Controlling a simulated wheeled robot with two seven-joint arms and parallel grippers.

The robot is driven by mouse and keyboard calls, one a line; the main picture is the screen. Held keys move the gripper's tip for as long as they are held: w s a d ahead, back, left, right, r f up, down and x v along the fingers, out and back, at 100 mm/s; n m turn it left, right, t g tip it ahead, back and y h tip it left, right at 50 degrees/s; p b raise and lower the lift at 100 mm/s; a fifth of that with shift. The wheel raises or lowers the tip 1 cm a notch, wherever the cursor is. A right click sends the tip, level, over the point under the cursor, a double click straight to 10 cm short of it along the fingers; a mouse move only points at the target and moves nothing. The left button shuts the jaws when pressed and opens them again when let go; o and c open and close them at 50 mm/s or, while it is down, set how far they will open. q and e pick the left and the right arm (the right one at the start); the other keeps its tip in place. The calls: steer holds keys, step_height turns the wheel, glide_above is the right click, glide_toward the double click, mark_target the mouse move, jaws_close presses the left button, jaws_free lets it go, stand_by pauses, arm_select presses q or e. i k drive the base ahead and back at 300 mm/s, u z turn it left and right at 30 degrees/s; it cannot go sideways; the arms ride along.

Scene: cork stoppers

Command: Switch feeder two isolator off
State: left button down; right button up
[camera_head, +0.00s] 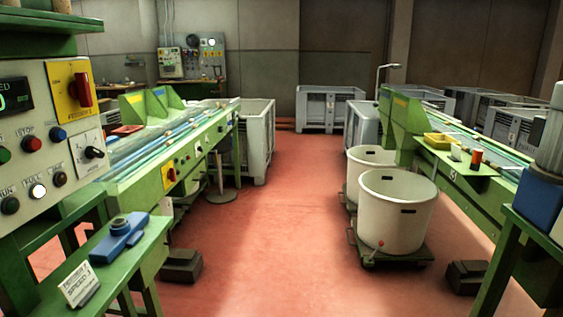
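A red rotary handle (82,89) on a yellow plate is fixed to the upper right of the grey control panel (45,122) at the near left. The handle stands roughly upright. A smaller red-and-yellow switch (171,176) is on the side of the green left conveyor (150,165) farther back. Neither of my grippers is in view.
The panel carries several buttons, a lit white lamp (38,190) and a black selector (94,152). A green shelf (140,262) below holds a blue device (120,240) and a small sign (80,284). White bins (396,215) stand right. The red floor (285,230) between is clear.

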mark_target(79, 89)
steer(key=z, duration=0.4)
steer(key=k, duration=0.5)
steer(key=z, duration=0.8)
steer(key=i, duration=0.7)
steer(key=u, duration=0.95)
steer(key=i, duration=0.85)
steer(key=u, duration=0.85)
